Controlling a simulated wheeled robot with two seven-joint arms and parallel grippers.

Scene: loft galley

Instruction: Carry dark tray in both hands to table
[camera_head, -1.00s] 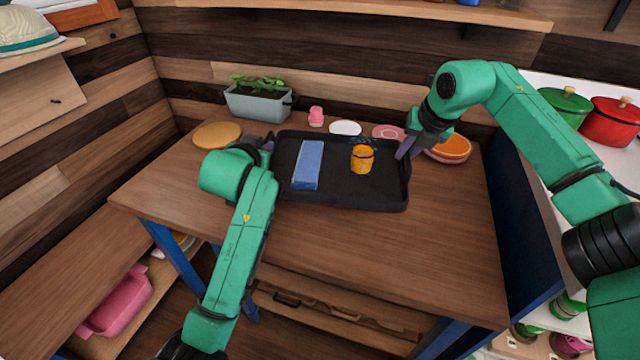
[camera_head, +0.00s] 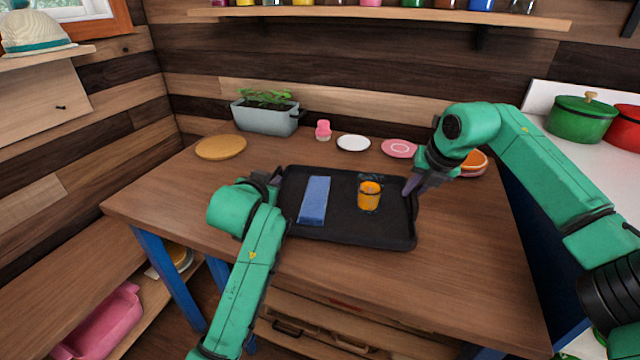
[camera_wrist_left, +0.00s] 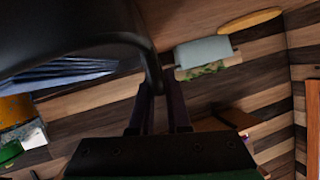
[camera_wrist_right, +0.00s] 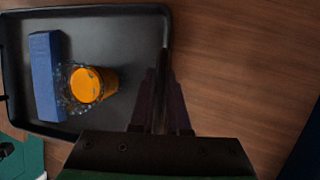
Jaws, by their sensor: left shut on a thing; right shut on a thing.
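The dark tray (camera_head: 345,229) is a black rectangular tray with a raised rim, over the wooden table (camera_head: 450,270). It carries a blue block (camera_head: 314,200) and an orange cup (camera_head: 369,195), which looks like clear glass with orange contents in the right wrist view (camera_wrist_right: 88,86). My left gripper (camera_head: 274,181) is shut on the tray's left rim, which also shows in the left wrist view (camera_wrist_left: 150,80). My right gripper (camera_head: 408,188) is shut on the right rim, seen in the right wrist view (camera_wrist_right: 163,75). I cannot tell whether the tray touches the table.
Behind the tray are a planter (camera_head: 266,118), a pink shaker (camera_head: 323,131), a white plate (camera_head: 353,143) and a pink plate (camera_head: 399,148). A round wooden board (camera_head: 221,147) lies at left. A green pot (camera_head: 580,118) stands on the right counter.

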